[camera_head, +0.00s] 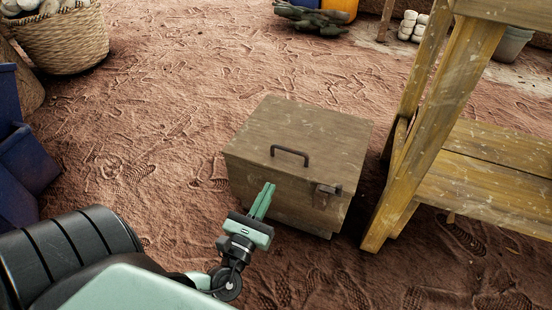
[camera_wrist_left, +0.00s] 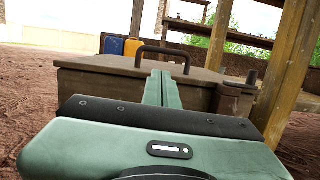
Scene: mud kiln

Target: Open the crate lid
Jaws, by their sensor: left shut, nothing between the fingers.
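A brown wooden crate (camera_head: 262,184) stands on the dirt floor in the middle of the head view. Its lid (camera_head: 310,130) lies flat and closed, with a dark metal handle (camera_head: 290,152) on top. A metal latch (camera_head: 326,191) sits on the side near the right corner. My left gripper (camera_head: 265,192) is shut and empty, in front of the crate's near side and below the handle in the picture. In the left wrist view, the shut fingers (camera_wrist_left: 159,86) point toward the handle (camera_wrist_left: 163,52); I cannot tell if they touch the crate. My right gripper is not in view.
A yellowish wooden table (camera_head: 488,190) stands close to the crate's right. A wicker basket (camera_head: 70,42) is at the back left and blue containers (camera_head: 22,160) are at the left edge. The dirt floor left of and behind the crate is clear.

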